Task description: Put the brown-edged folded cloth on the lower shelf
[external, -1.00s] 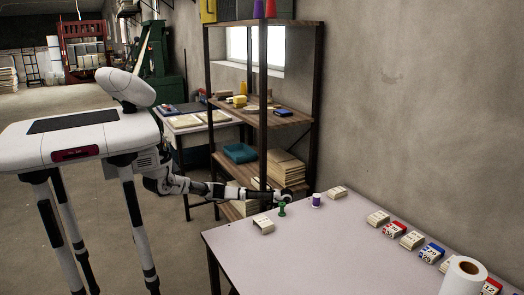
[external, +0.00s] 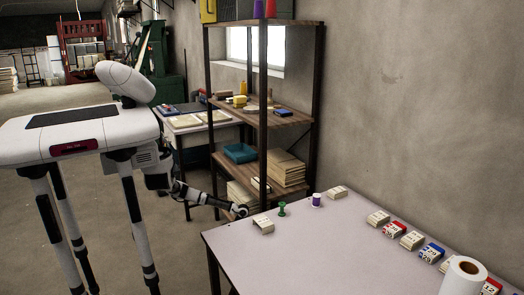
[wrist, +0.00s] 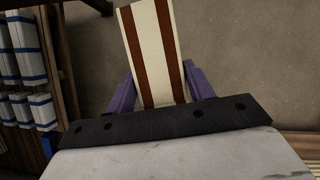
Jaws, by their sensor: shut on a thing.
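In the wrist view, my gripper (wrist: 160,88) has its two purple fingers shut on the brown-edged folded cloth (wrist: 155,40). The cloth is cream with two long brown bands, and it extends away from the fingers toward the top of the picture. Bare floor shows behind it. In the external view, my gripper (external: 240,211) is low, between the table's left corner and the shelf unit. The cloth cannot be made out clearly there. The lower shelf (external: 266,196) is behind the gripper, partly hidden by a dark post and by stacks.
The wrist view shows several white, blue-banded bundles (wrist: 32,65) at left.

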